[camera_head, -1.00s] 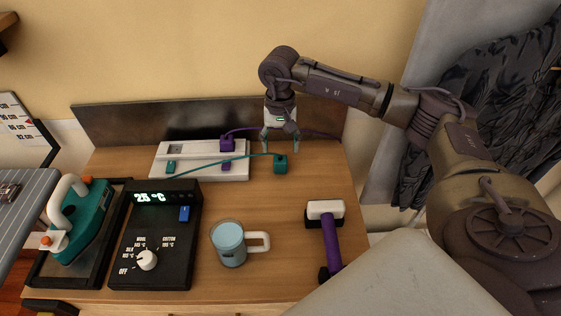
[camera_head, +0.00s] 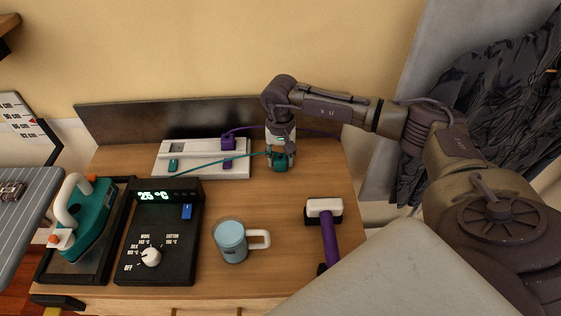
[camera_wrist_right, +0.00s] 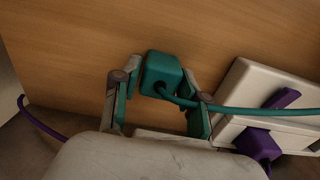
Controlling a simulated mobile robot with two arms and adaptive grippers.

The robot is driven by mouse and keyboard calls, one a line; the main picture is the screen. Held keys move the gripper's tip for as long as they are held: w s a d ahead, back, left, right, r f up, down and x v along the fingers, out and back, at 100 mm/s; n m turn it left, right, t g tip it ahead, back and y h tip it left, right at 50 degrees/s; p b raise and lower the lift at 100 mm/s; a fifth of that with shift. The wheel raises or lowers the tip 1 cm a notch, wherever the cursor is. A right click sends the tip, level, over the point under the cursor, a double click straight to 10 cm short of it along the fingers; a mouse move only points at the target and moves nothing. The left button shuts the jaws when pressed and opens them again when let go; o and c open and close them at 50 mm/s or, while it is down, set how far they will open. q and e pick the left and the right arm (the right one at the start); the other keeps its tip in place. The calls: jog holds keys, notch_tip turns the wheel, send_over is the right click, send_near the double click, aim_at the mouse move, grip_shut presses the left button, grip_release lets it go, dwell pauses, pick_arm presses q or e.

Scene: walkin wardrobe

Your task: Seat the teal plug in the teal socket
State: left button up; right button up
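The teal plug (camera_head: 279,160) stands on the wooden table right of the white socket strip; it also shows in the right wrist view (camera_wrist_right: 162,75). Its teal cord runs left across the strip. My right gripper (camera_head: 280,152) is lowered over the plug. In the right wrist view its two fingers (camera_wrist_right: 161,70) stand on either side of the plug, with a narrow gap visible at the left finger. The teal socket (camera_head: 173,164) is at the left end of the white strip (camera_head: 200,173). My left gripper is not in view.
A purple plug (camera_head: 228,142) with a purple cord is at the back of the strip, near a purple socket part (camera_head: 227,164). In front are a black control box (camera_head: 165,225), a teal iron (camera_head: 92,222), a mug (camera_head: 231,242) and a purple-handled hammer (camera_head: 329,235).

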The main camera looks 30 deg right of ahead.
aim_at(281, 158)
jog(key=c, duration=0.7)
jog(key=shift+o, duration=0.2)
jog(key=shift+r, duration=0.1)
jog(key=shift+r+b, duration=0.35)
jog(key=shift+r, duration=0.25)
notch_tip(281, 158, up, 3)
jog(key=shift+s+f+b, duration=0.1)
jog(key=shift+s+b, duration=0.05)
jog(key=shift+b, duration=0.4)
jog(key=s+a+r+b, duration=0.2)
jog(key=s+r, duration=0.4)
jog(key=s, duration=0.4)
jog(key=shift+s+a+r+b, duration=0.3)
jog(key=shift+a+r, duration=0.1)
jog(key=shift+a, duration=0.5)
